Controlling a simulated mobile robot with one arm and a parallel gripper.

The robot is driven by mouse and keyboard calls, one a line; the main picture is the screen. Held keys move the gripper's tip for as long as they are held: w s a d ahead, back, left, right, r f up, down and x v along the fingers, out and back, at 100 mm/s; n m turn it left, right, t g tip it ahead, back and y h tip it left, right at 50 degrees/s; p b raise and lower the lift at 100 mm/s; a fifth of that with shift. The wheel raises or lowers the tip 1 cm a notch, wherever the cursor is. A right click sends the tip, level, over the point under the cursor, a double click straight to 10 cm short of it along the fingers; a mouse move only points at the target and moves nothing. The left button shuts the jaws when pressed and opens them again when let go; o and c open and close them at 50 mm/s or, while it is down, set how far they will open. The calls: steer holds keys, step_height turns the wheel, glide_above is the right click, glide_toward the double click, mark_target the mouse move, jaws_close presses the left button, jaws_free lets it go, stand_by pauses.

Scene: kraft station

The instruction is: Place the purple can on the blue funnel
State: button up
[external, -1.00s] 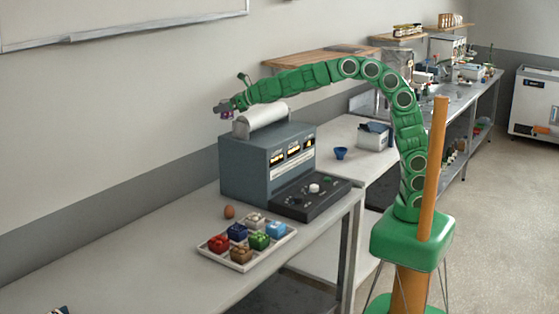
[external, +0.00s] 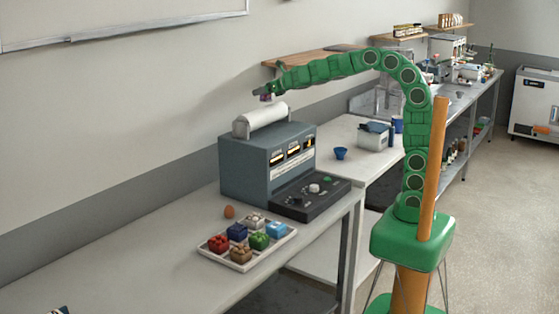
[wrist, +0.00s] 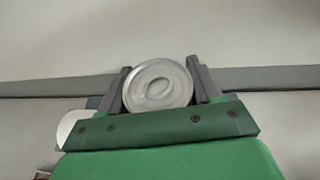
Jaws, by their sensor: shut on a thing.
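My gripper (external: 263,93) is raised above the white roll on the grey machine, at the end of my green arm. It is shut on a can, whose purple side (external: 266,98) shows just below the fingers in the external view. In the wrist view the can's silver round end (wrist: 157,86) sits between the two dark fingers. The blue funnel (external: 341,153) stands on the bench behind the machine, to the right of and lower than my gripper. My gripper is well apart from the funnel.
A grey-white box (external: 373,137) is right of the funnel. A tray (external: 240,268) of coloured blocks and a brown egg-like object (external: 229,212) are in front.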

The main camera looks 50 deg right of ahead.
steer(key=shift+m+h, duration=0.6)
steer(key=shift+h, duration=0.1)
steer(key=s+d, duration=0.1)
steer(key=d, duration=0.3)
steer(key=s+d, duration=0.1)
steer(key=d, duration=0.3)
steer(key=s+d, duration=0.1)
steer(key=d, duration=0.3)
steer(key=shift+s+f, duration=0.25)
steer(key=shift+s, duration=0.05)
steer(key=shift+s+d+f+n+y, duration=0.25)
steer(key=shift+s+d+f, duration=0.1)
steer(key=shift+d, duration=0.15)
steer(key=shift+s+d+f+n+y, duration=0.15)
steer(key=shift+s+d+f+y, duration=0.1)
steer(key=shift+d+f, duration=0.15)
steer(key=shift+s+d+f, duration=0.1)
steer(key=shift+d+f, duration=0.05)
steer(key=shift+d, duration=0.2)
